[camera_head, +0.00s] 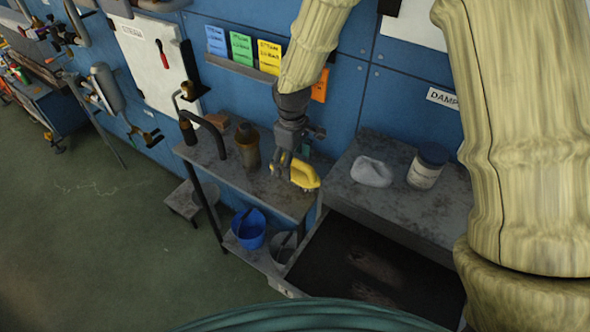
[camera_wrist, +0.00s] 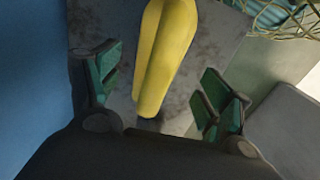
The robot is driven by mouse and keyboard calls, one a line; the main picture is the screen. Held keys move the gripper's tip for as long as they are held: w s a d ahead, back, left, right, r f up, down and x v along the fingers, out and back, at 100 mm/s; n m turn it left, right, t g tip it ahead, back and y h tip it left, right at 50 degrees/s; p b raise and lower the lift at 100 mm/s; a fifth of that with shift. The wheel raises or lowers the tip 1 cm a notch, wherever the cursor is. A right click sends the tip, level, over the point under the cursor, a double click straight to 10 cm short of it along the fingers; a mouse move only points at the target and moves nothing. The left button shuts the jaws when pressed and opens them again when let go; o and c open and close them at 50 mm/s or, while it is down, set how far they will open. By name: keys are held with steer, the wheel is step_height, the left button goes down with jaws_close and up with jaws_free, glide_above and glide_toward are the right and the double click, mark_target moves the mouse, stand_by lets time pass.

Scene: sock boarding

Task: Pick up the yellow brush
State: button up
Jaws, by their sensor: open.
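The yellow brush (camera_head: 304,174) is on the grey shelf top (camera_head: 240,185), near its right end. In the wrist view the yellow body of the brush (camera_wrist: 165,55) runs down from the top edge, between my two fingers. My gripper (camera_head: 286,166) is beside and partly in front of the brush in the head view. In the wrist view my gripper (camera_wrist: 160,85) is open, with green-padded fingers standing apart on either side of the brush. I see gaps between the pads and the brush. The brush's far end is cut off by the wrist view.
A brown bottle (camera_head: 248,148) stands left of the brush. A white lump (camera_head: 372,172) and a white jar (camera_head: 427,166) are on the grey bench to the right. A blue bucket (camera_head: 249,229) is on the shelf below. The blue wall (camera_head: 350,95) is close behind.

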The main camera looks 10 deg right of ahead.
mark_target(295, 172)
steer(key=shift+s+d+f+p, duration=0.1)
steer(key=shift+s+f+p, duration=0.2)
steer(key=shift+p, duration=0.05)
steer(key=f, duration=0.2)
steer(key=p, duration=0.1)
steer(key=shift+w+d+f, duration=0.2)
steer(key=shift+d+f, duration=0.05)
steer(key=shift+f, duration=0.15)
steer(key=shift+s+f, duration=0.1)
steer(key=shift+f, duration=0.5)
steer(key=shift+f, duration=0.1)
steer(key=shift+c, duration=0.4)
steer(key=c, duration=1.2)
